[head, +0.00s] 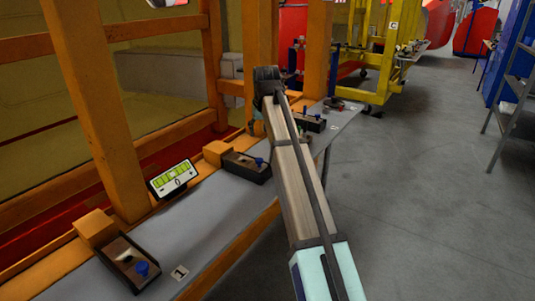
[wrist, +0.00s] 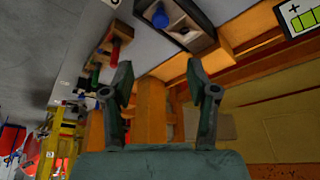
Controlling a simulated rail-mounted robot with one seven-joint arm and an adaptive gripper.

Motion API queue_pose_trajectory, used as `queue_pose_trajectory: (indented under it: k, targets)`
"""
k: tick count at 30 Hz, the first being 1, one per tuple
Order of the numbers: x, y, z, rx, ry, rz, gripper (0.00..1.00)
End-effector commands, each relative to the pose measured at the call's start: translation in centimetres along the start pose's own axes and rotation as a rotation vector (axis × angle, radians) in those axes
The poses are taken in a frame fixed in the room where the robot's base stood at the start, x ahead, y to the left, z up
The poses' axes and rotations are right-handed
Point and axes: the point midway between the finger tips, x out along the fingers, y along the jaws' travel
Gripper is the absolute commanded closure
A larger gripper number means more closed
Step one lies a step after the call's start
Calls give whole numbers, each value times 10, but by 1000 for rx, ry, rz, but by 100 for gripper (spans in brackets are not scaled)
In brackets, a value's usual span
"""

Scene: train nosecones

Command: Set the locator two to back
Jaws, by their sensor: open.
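Dark locator boxes with blue knobs stand in a row along the grey ledge. The nearest (head: 130,262) is beside a label reading 1. The second along (head: 245,165) appears to be locator two; its own label is not visible. A locator box (wrist: 190,14) with a blue knob (wrist: 160,15) shows at the top of the wrist view, probably the same second one. My gripper (wrist: 158,76) is open and empty, its fingers apart from that box. In the head view my arm hides most of the gripper.
A display with green bars (head: 174,179) stands between the first two boxes and partly shows in the wrist view (wrist: 302,18). Orange posts (head: 95,100) rise behind the ledge. The grey floor (head: 430,190) at right is clear.

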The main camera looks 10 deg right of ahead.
Motion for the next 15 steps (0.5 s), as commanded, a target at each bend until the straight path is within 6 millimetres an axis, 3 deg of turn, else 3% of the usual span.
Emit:
queue_pose_trajectory:
  k: [15]
  targets:
    - [92,1,1,-2,-5,0,42]
